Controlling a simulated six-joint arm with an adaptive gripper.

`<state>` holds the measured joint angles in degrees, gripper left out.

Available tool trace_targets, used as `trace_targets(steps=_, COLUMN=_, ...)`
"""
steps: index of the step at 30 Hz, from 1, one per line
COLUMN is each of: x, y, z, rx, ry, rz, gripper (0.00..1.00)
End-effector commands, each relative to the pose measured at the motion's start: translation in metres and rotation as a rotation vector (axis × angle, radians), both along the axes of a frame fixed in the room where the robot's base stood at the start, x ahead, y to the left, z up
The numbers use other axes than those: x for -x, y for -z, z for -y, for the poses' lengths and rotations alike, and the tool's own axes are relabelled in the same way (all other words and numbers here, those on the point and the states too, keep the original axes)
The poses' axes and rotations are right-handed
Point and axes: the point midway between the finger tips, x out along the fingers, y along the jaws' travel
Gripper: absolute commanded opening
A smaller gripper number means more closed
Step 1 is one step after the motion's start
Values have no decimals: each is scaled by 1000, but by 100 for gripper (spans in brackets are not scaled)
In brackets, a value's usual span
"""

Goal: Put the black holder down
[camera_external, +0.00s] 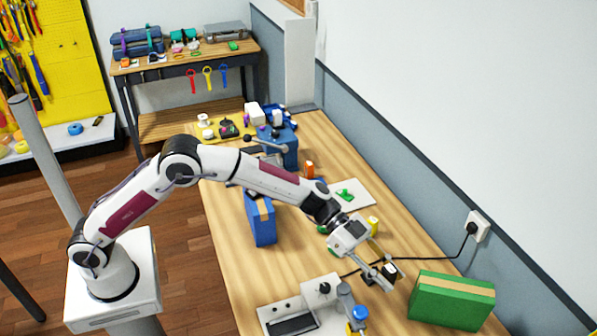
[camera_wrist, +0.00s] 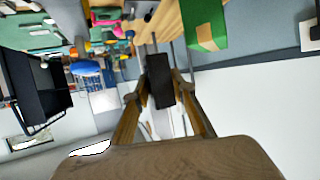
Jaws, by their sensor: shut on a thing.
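My gripper (camera_external: 376,277) is over the right side of the wooden table, pointing down and to the right. In the wrist view its two fingers (camera_wrist: 158,96) are closed on the sides of the black holder (camera_wrist: 160,76), a dark upright block between the fingertips. In the external view a small dark piece at the fingertips (camera_external: 390,269) looks like the same holder, partly covered by the fingers. I cannot tell whether its underside touches the table.
A green box (camera_external: 450,301) stands right of my gripper. A white device with a dark slot (camera_external: 290,326) and a blue-capped item (camera_external: 359,312) stand in front. A blue box (camera_external: 262,221) is left. A black cable (camera_external: 430,258) runs to the wall socket (camera_external: 479,229).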

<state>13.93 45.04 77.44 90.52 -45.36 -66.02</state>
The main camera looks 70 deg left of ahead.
Motion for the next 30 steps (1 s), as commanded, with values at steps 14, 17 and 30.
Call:
trace_targets(steps=14, x=0, y=-28, z=-20, rx=1, ry=-304, rz=-4, gripper=0)
trace_targets(steps=17, x=1, y=-29, z=-25, rx=2, ry=-344, rz=-3, gripper=0)
trace_targets(steps=30, x=5, y=-25, z=-47, rx=2, ry=-480, rz=-4, gripper=0)
